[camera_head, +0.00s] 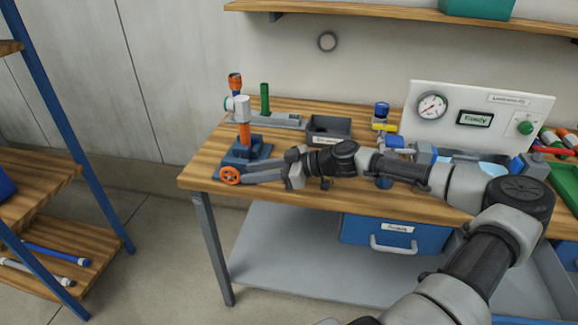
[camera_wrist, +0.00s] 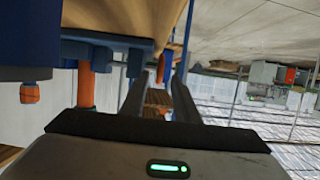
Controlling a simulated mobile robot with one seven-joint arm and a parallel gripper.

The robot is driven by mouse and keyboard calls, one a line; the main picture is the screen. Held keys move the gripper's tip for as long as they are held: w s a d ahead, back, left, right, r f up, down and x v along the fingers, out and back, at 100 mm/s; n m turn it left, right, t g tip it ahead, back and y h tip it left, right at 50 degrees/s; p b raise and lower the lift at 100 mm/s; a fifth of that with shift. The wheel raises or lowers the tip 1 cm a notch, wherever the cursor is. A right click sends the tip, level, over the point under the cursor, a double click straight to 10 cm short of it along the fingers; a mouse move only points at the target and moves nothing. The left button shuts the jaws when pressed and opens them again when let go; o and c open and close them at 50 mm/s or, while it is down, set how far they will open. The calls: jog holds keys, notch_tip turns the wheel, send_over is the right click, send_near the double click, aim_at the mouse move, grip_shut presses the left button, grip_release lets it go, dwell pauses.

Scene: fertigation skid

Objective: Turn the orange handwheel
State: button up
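The orange handwheel (camera_head: 230,175) is a small spoked wheel on the front of a blue valve base (camera_head: 243,150) at the table's left front corner. My gripper (camera_head: 248,172) reaches in from the right, low along the table edge, with its fingertips close to the wheel. In the wrist view my gripper (camera_wrist: 157,82) is open, with a clear gap between its two dark fingers. The orange handwheel (camera_wrist: 161,66) shows in that gap, around the fingertips. Whether a finger touches it cannot be told.
Behind the valve stand a green post (camera_head: 265,98) on a grey rail and a dark open bin (camera_head: 329,128). A gauge panel (camera_head: 480,114) is at the right. A blue-framed shelf (camera_head: 62,125) stands at the left, with open floor between it and the table.

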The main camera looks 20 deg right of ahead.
jog(key=v, duration=1.3)
jog(key=shift+s+d+p, duration=0.2)
jog(key=shift+d+p, duration=0.15)
jog(key=shift+p, duration=0.05)
